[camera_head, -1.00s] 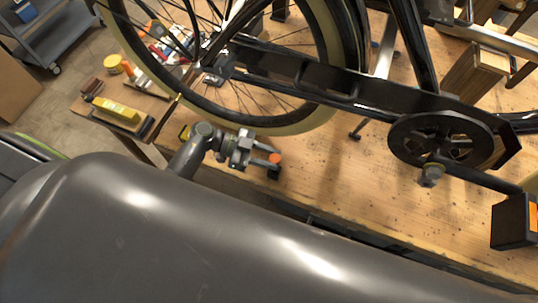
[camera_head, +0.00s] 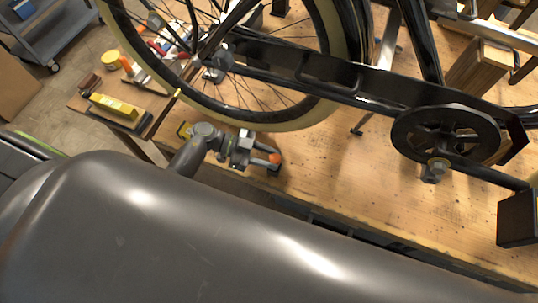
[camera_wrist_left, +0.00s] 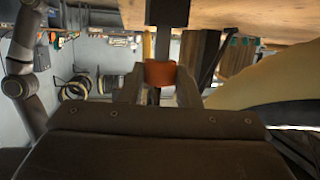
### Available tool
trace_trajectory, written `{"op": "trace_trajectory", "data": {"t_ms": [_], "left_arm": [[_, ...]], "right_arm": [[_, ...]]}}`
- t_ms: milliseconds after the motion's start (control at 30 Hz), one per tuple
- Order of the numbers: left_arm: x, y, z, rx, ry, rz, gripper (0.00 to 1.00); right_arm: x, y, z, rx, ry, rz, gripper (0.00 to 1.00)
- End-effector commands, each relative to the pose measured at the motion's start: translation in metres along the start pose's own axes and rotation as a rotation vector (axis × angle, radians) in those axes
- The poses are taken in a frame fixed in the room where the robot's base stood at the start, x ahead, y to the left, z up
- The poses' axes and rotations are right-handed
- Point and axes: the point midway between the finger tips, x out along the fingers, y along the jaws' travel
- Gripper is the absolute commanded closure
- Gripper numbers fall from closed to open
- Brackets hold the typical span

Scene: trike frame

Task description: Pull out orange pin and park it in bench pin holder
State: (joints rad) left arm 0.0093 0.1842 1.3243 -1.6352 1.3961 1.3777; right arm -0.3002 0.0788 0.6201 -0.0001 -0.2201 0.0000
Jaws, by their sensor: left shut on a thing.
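The orange pin (camera_head: 275,158) shows as a small orange head at the tips of my left gripper (camera_head: 267,158), near the front edge of the bench. In the left wrist view the orange pin (camera_wrist_left: 160,73) sits between the two fingers of the left gripper (camera_wrist_left: 159,88), which is shut on it. A dark shaft runs from the orange head toward a black block (camera_wrist_left: 167,12). In the head view a small black block (camera_head: 272,172) shows just beside the orange head. I cannot tell whether the shaft is inside it. My right gripper is not in view.
The black trike frame (camera_head: 310,72) with its cream-tyred wheel (camera_head: 297,122) stands close behind the left gripper. A crank and a black pedal (camera_head: 517,219) are at the right. The bench's front right (camera_head: 370,200) is clear.

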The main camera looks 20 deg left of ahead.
Motion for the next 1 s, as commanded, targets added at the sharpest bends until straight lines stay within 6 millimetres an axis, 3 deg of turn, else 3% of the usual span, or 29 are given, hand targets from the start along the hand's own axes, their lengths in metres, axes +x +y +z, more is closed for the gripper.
{"op": "trace_trajectory", "data": {"t_ms": [533, 567, 733, 1000], "left_arm": [[0.004, 0.0, 0.014, -0.001, 0.001, 0.0, 0.93], [0.004, 0.0, 0.013, 0.0, 0.001, 0.0, 0.68], [0.004, 0.0, 0.013, 0.0, 0.001, 0.0, 0.46], [0.004, 0.0, 0.013, 0.0, 0.0, 0.0, 0.45]], "right_arm": [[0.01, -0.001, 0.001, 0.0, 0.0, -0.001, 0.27], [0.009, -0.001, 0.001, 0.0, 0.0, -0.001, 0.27], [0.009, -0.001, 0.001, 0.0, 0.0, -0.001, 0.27], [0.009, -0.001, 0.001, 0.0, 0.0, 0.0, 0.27]]}}
